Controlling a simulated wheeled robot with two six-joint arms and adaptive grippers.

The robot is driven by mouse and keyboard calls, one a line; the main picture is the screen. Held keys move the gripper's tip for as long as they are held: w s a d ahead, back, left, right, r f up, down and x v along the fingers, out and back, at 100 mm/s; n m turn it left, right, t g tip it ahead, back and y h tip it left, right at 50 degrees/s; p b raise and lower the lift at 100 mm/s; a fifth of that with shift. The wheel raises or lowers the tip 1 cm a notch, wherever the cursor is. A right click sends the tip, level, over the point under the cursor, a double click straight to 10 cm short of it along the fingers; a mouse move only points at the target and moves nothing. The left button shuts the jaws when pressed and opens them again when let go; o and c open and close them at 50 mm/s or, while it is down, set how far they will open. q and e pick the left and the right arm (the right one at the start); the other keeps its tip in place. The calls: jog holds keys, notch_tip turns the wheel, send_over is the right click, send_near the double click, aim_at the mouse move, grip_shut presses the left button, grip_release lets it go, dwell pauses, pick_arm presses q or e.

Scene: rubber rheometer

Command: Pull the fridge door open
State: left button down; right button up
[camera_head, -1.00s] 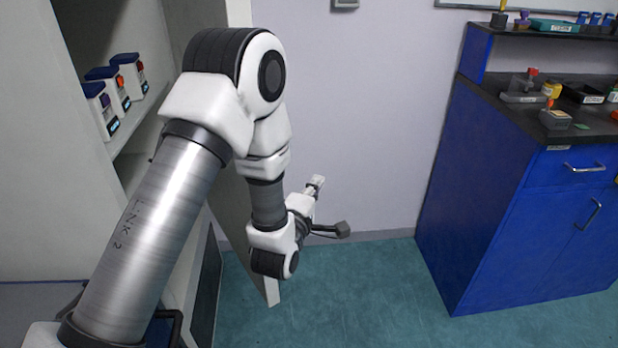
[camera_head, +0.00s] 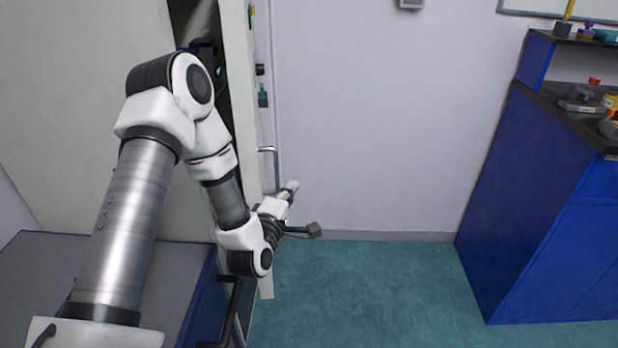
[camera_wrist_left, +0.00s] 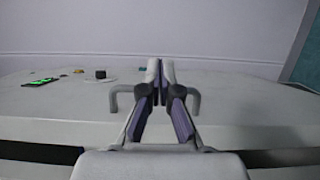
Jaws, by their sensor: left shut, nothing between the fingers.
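The white fridge door (camera_head: 238,90) stands ajar in the head view, seen nearly edge-on. Its outer face carries a grey bar handle (camera_head: 274,165). My left gripper (camera_head: 291,187) is close to the handle in this view. In the left wrist view, my left gripper (camera_wrist_left: 160,85) is shut and empty. The handle (camera_wrist_left: 115,98) shows on both sides of the fingers, and its middle is hidden behind them. I cannot tell whether they touch. The door face (camera_wrist_left: 260,120) lies beyond. My right gripper is not in view.
A dark gap beside the door shows a little of the interior. A grey-topped surface (camera_head: 60,275) is at lower left. A blue cabinet (camera_head: 540,200) stands at right, holding small items. The teal floor (camera_head: 360,280) between is clear.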

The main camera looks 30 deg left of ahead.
pick_arm(q)
jog(key=w+d, duration=0.1)
jog(key=w, duration=0.5)
jog(key=shift+w+d+p, duration=0.25)
jog(key=shift+d+p, duration=0.05)
jog(key=shift+p, duration=0.15)
jog(key=shift+f, duration=0.15)
dwell(1.0)
